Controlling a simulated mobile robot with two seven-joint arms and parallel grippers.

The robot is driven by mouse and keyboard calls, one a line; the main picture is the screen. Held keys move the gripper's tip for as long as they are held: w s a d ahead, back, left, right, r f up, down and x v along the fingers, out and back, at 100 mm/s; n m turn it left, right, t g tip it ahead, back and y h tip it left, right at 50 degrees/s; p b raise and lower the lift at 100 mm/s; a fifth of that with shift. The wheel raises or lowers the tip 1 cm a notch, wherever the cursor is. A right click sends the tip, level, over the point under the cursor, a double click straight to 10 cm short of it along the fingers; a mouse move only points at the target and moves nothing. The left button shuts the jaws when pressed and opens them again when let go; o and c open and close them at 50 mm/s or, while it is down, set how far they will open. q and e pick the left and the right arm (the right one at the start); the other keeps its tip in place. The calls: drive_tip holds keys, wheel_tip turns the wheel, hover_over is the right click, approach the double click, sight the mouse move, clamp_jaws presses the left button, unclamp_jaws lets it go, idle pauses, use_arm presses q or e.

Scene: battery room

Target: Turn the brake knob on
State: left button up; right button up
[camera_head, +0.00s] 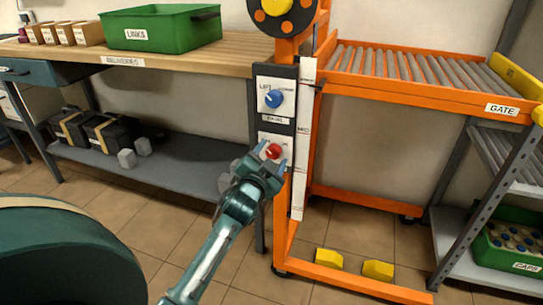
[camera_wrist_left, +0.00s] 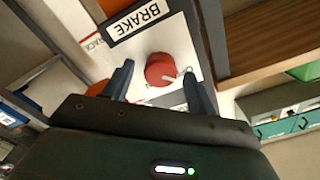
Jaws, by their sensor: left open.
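The brake knob (camera_head: 273,151) is red and round, on a white plate low on the dark control panel (camera_head: 262,98). In the left wrist view the knob (camera_wrist_left: 162,69) shows a pale pointer mark, below a "BRAKE" label (camera_wrist_left: 140,20). My left gripper (camera_head: 268,163) is at the knob; in the left wrist view its two fingers (camera_wrist_left: 158,82) are apart with the knob between and beyond their tips. I cannot tell if the fingers touch it. A blue knob (camera_head: 274,98) sits above on the same panel. My right gripper is not in view.
A workbench (camera_head: 245,47) with a green "LINKS" bin (camera_head: 163,30) stands left of the panel. An orange roller conveyor frame (camera_head: 420,94) is to the right. Yellow blocks (camera_head: 378,269) lie low in front. Black cases (camera_head: 110,131) rest on the lower shelf.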

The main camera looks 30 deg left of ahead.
use_arm(q)
drive_tip(key=c, duration=1)
